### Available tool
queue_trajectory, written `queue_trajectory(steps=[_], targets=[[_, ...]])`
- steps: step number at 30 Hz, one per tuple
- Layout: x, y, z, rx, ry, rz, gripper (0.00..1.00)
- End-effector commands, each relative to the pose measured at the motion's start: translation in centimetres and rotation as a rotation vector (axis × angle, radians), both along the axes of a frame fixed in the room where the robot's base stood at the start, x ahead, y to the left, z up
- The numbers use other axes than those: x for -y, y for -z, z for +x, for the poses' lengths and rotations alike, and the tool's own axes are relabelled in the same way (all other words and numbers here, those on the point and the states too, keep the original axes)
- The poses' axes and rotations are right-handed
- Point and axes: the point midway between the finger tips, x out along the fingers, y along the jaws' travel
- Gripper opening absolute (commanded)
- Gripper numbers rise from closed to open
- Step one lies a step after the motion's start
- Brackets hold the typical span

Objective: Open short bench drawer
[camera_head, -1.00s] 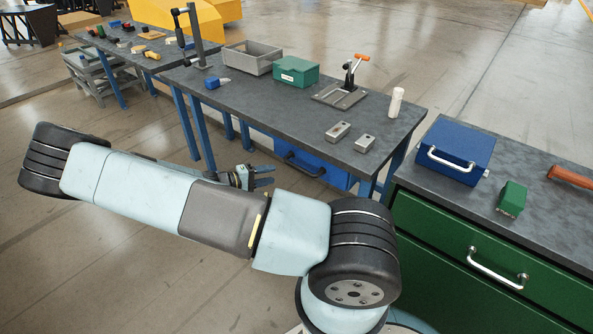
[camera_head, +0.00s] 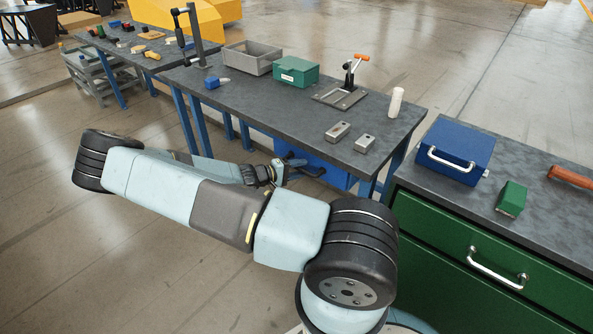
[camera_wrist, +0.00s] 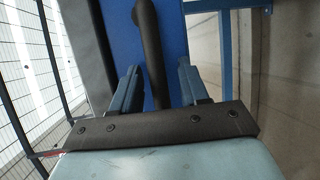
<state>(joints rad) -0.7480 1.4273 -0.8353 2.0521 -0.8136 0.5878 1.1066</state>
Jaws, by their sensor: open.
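The short bench drawer (camera_head: 335,177) is the blue box under the grey-topped bench; its front is partly hidden by my gripper in the head view. Its dark, bowed handle (camera_head: 314,171) shows beside my gripper (camera_head: 296,164). In the wrist view, the blue drawer front (camera_wrist: 117,35) lies ahead. The black handle (camera_wrist: 151,50) runs between the two open fingers of my gripper (camera_wrist: 158,85), with gaps on both sides. I see no clear contact.
The bench top (camera_head: 290,105) above carries a grey bin (camera_head: 250,60), a green box (camera_head: 296,72) and a clamp on a plate (camera_head: 340,96). A green cabinet (camera_head: 440,250) with a metal handle stands at the right. Blue bench legs (camera_head: 187,130) stand left of the drawer.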

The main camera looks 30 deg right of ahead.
Motion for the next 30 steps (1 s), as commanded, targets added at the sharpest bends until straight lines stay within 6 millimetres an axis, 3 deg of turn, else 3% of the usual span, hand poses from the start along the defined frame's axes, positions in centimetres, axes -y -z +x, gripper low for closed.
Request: queue_trajectory(steps=[7,20,30], targets=[[0.01,0.01,0.00,0.000,0.000,0.000,0.42],[-0.03,0.07,-0.03,-0.001,0.000,0.001,0.01],[-0.05,0.18,-0.06,-0.002,0.000,0.003,0.00]])
